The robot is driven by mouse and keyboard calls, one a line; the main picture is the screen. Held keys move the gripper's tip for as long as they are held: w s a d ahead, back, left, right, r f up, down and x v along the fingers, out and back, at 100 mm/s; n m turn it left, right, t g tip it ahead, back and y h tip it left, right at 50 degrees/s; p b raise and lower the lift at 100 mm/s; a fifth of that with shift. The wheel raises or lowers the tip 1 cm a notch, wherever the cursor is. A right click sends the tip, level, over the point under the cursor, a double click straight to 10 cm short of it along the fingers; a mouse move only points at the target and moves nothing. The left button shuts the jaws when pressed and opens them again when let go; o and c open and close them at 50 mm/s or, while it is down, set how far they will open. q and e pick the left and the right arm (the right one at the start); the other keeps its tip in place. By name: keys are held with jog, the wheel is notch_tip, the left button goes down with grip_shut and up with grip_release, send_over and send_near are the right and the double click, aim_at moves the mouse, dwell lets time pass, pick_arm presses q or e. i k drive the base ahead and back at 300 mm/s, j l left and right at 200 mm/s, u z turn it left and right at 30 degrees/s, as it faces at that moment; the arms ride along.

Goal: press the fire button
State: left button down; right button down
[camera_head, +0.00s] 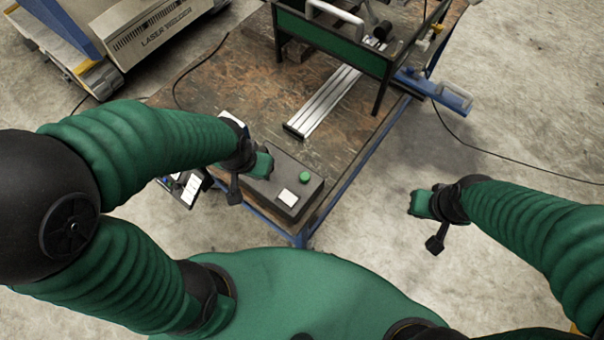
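A dark grey control box (312,188) lies at the near corner of the worn wooden table. My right gripper (416,203) is out to the right, past the table edge above the floor. Both grippers are small here, and their finger gaps do not show.
The wooden table (235,95) has a blue frame. A silver rail (325,104) runs to a green and black machine (330,35) at the back. A laser welder (150,35) stands at the upper left. Cables cross the table and floor.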

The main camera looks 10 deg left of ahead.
aim_at(305, 176)
jog(key=k+l+u, duration=0.15)
jog(key=u, duration=0.25)
jog(key=k+l+u, duration=0.1)
jog(key=u, duration=0.25)
jog(key=k, duration=0.1)
